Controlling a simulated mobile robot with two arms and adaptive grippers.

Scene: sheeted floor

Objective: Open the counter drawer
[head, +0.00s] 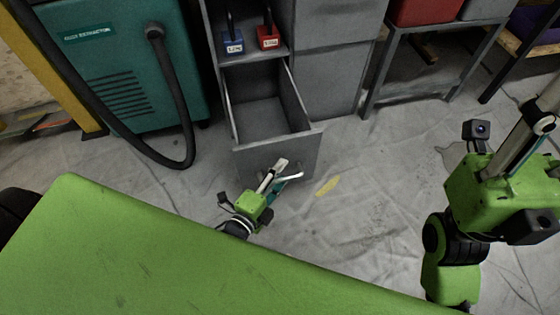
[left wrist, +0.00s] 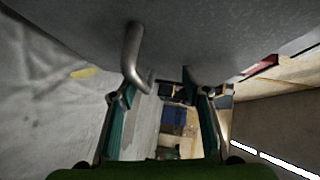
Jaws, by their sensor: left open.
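The grey counter drawer (head: 276,158) is pulled out from its cabinet in the head view, and its empty inside shows. Its metal handle (head: 291,177) is on the front face. My left gripper (head: 277,174) is open at the handle, in front of the drawer. In the left wrist view the drawer front (left wrist: 230,35) fills the top, the bent handle (left wrist: 134,60) projects from it, and the gripper fingers (left wrist: 160,95) are spread around the handle area. Whether they touch it is unclear. My right gripper (head: 522,138) is at the right edge, away from the drawer, partly cut off.
Blue (head: 231,41) and red (head: 268,37) weights stand on the shelf above the drawer. A teal extractor (head: 130,65) with a black hose is at left. A metal stand (head: 383,60) is at right. The sheeted floor (head: 370,180) is clear to the drawer's right.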

